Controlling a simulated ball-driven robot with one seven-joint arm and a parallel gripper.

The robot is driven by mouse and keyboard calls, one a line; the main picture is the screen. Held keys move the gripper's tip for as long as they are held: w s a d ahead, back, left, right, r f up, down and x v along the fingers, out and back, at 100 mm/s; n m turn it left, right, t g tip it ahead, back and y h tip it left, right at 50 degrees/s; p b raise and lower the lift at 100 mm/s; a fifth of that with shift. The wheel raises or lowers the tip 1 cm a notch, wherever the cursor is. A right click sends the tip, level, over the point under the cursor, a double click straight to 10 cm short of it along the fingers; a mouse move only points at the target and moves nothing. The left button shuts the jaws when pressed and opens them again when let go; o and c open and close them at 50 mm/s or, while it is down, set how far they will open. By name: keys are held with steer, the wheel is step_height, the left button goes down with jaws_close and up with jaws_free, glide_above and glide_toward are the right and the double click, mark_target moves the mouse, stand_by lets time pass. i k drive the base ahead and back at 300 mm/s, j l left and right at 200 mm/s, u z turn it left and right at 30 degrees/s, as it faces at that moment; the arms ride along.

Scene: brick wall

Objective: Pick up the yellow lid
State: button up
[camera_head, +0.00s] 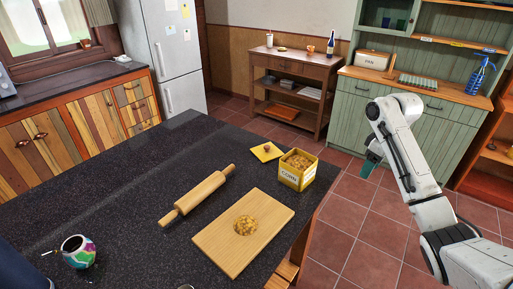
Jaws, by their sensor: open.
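The yellow lid (267,152) is a flat square with a small brown knob. It lies on the dark countertop (130,190), just left of and behind a yellow box (297,170) labelled "CORN". The box is open on top and filled with brown-yellow pieces. My gripper (369,165) is to the right of the box, past the counter edge and over the tiled floor. It is open, apart from the lid, and looks empty. Its fingers are small and partly hidden by my arm.
A rolling pin (197,194) lies left of a wooden board (220,240) with a pile of pieces (246,225). A colourful mug (78,252) stands at the front left. The corn box stands between the lid and my arm. A wooden side table (292,62) and green cabinet (360,100) stand behind.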

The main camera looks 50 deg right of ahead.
mark_target(267, 152)
steer(key=i, duration=1.3)
